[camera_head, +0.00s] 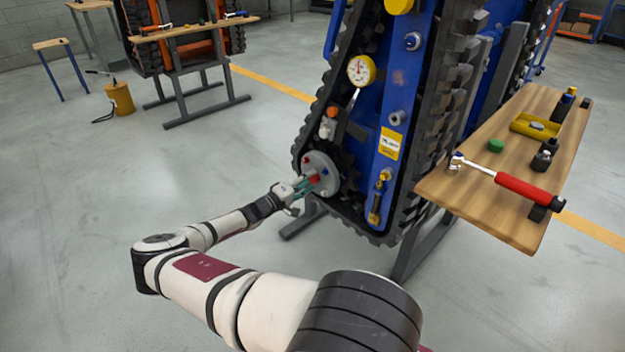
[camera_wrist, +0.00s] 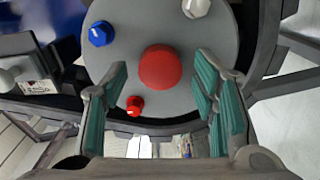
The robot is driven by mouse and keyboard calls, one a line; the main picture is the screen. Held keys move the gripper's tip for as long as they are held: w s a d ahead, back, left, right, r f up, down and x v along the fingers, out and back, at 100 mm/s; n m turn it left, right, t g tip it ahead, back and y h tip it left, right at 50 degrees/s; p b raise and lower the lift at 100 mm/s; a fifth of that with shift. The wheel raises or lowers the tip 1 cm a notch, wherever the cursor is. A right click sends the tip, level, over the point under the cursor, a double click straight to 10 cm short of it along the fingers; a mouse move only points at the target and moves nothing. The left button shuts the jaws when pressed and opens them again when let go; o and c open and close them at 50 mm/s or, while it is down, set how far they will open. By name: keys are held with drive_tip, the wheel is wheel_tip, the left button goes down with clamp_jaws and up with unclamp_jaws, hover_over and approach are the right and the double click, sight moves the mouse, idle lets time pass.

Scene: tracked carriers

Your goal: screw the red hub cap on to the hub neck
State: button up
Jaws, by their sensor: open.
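The red hub cap (camera_wrist: 159,67) is a large round red cap at the middle of the grey hub disc (camera_wrist: 205,45) in the wrist view. The hub neck does not show; I cannot tell how the cap sits on it. My gripper (camera_wrist: 162,80) is open, with one teal-padded finger on each side of the cap and a gap to it on both sides. In the head view my gripper (camera_head: 304,186) is close to the hub disc (camera_head: 320,163), low on the blue tracked carrier (camera_head: 408,75). The cap is partly hidden there.
Around the cap, the disc carries a blue knob (camera_wrist: 101,34), a white knob (camera_wrist: 196,8) and a small red knob (camera_wrist: 135,105), the last near my left finger. Black track surrounds the disc. A wooden bench (camera_head: 480,195) with a red-handled wrench (camera_head: 522,190) stands right.

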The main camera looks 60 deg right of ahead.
drive_tip(key=n, duration=0.4)
drive_tip(key=shift+n, duration=0.3)
drive_tip(key=n, duration=0.3)
drive_tip(key=shift+b, duration=0.4)
drive_tip(key=n, duration=0.4)
drive_tip(key=shift+b, duration=0.3)
drive_tip(key=n, duration=0.3)
drive_tip(key=shift+b, duration=0.3)
drive_tip(key=n+b, duration=0.1)
drive_tip(key=n, duration=0.6)
drive_tip(key=n+b, duration=0.1)
drive_tip(key=n, duration=0.4)
drive_tip(key=shift+n, duration=0.3)
